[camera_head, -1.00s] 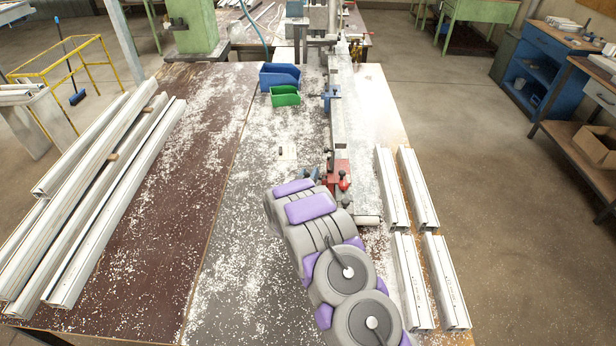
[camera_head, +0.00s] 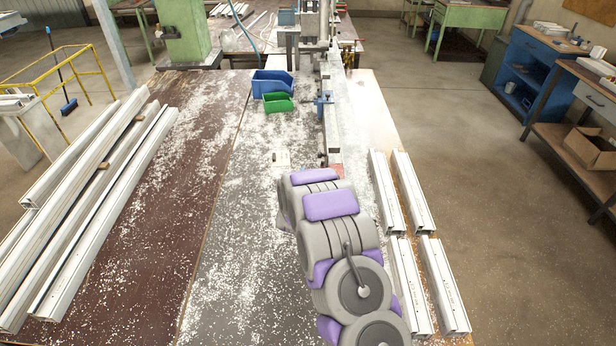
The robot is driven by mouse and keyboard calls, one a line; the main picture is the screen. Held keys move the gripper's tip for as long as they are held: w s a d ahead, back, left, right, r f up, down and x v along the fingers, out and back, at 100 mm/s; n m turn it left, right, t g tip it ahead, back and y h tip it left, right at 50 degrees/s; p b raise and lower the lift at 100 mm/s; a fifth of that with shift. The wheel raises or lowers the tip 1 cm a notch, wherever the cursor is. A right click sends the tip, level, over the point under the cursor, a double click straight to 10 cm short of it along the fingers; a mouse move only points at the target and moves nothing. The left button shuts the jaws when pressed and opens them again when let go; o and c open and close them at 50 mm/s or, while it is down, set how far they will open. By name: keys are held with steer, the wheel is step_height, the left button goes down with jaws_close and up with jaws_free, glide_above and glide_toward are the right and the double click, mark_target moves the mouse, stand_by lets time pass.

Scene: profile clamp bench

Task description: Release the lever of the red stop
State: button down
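The red stop (camera_head: 337,171) sits on the long metal rail near its near end, right of the bench's middle. Only a small red part of it shows, just above my arm. Its lever is hidden behind my arm. My arm, grey with purple pads, reaches in from the bottom right toward the stop. My gripper is hidden behind the arm, so I cannot tell whether it touches the stop or the lever.
White profiles (camera_head: 408,190) lie right of the rail, and long white profiles (camera_head: 82,165) lie at the left. A blue bin (camera_head: 272,82), a green bin (camera_head: 278,103) and a blue clamp (camera_head: 324,106) are farther back. The shavings-covered middle of the bench is mostly free.

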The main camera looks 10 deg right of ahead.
steer(key=shift+s+f, duration=0.2)
steer(key=shift+f, duration=0.35)
steer(key=c, duration=0.9)
jaws_free()
steer(key=shift+o, duration=1)
steer(key=shift+w+a+r, duration=0.1)
steer(key=shift+w, duration=0.05)
steer(key=shift+r, duration=0.2)
steer(key=p+v, duration=0.1)
steer(key=v, duration=1.6)
steer(key=shift+a, duration=0.1)
